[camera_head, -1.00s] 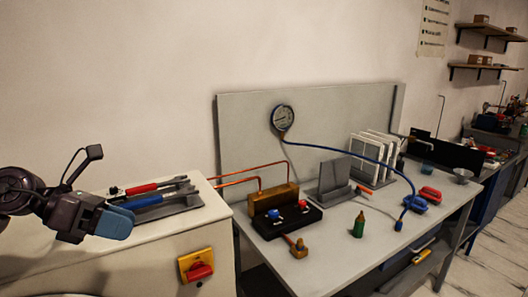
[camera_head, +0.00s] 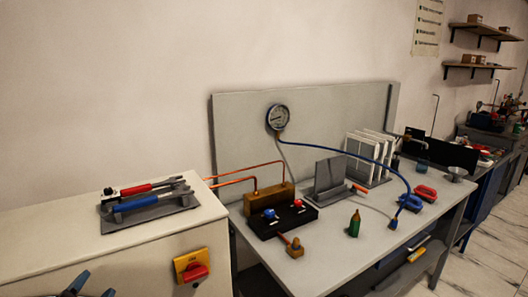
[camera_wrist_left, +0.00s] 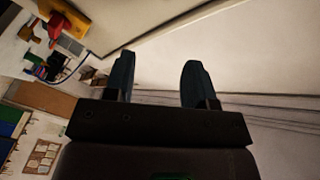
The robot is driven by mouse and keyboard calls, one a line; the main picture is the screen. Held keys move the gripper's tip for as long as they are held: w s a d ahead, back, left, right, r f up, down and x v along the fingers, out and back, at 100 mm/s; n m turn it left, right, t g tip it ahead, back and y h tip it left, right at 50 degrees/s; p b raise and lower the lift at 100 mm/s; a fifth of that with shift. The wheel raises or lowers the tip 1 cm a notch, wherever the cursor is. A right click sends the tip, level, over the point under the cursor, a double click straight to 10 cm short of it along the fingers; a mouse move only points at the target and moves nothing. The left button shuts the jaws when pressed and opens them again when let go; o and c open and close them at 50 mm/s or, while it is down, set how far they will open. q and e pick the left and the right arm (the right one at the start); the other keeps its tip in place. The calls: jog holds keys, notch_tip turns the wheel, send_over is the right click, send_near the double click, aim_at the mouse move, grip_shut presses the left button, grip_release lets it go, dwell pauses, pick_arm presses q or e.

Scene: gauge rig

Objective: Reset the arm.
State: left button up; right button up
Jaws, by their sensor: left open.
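My right gripper is in neither view.
Red and blue handled tools (camera_head: 150,195) lie on a grey holder on the cabinet, above a red and yellow switch (camera_head: 193,268). A grey bench (camera_head: 335,262) holds a brass block (camera_head: 268,198), a round gauge (camera_head: 278,117) with a blue hose, and a green bottle (camera_head: 354,224).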

pick_arm(q)
jog(key=s+d+f+n+g, duration=0.2)
jog(key=s+f+n+g, duration=0.4)
jog(key=s+f, duration=0.4)
jog(key=s+d+f+n+g, duration=0.2)
jog(key=s+f+n+g, duration=0.2)
jog(key=s+f+g, duration=0.65)
jog(key=w+f+m+t+h, duration=0.1)
jog(key=w+f+t, duration=0.4)
jog(key=f+t, duration=0.3)
jog(key=shift+w+t, duration=0.4)
jog(key=shift+t, duration=0.55)
